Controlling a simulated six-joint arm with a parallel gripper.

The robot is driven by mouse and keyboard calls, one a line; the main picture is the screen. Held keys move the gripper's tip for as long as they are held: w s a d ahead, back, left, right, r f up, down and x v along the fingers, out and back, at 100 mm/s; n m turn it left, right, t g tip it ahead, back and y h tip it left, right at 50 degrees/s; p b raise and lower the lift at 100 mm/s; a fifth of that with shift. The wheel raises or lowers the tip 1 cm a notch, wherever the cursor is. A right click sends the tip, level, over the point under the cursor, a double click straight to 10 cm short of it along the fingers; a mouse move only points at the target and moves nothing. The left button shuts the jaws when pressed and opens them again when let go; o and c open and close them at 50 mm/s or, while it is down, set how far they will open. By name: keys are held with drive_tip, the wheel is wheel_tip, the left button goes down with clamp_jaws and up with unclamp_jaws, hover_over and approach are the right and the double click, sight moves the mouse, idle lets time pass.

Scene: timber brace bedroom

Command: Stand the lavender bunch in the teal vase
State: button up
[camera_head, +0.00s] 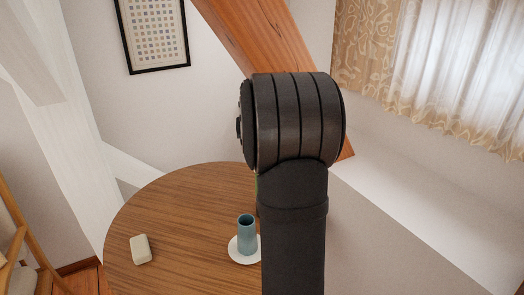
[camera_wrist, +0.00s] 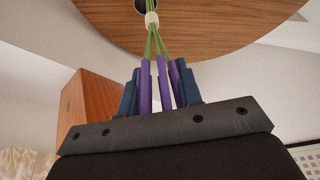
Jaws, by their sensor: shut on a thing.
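The teal vase (camera_head: 246,238) stands upright on a white saucer (camera_head: 238,254) on the round wooden table in the head view. My gripper (camera_wrist: 158,82) shows in the wrist view, shut on the lavender bunch (camera_wrist: 152,47). The purple flower heads are between the blue fingers, and the green stems run away from the gripper through a cream band. The stem ends overlap a dark round shape at the top edge of the wrist view; I cannot tell whether they are inside it. In the head view my arm hides the gripper and nearly all of the bunch.
The round table (camera_head: 180,210) has a pale rounded block (camera_head: 141,250) left of the vase. Bare tabletop lies between and behind them. A slanted timber brace (camera_head: 245,38) rises behind my arm and also shows in the wrist view (camera_wrist: 88,105). A chair (camera_head: 22,255) stands at the left.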

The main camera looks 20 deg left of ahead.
drive_tip(key=s+r+n+y, duration=0.2)
drive_tip(key=s+r+n, duration=0.4)
drive_tip(key=s, duration=0.6)
wheel_tip(320, 180, down, 15)
drive_tip(key=shift+a+m+g, duration=0.25)
drive_tip(key=shift+m+g, duration=0.05)
drive_tip(key=shift+g, duration=0.1)
idle(0.7)
drive_tip(key=shift+w, duration=0.1)
drive_tip(key=o, duration=1.1)
drive_tip(key=v, duration=1.7)
drive_tip(key=shift+d+r, duration=0.1)
drive_tip(key=shift+r, duration=0.05)
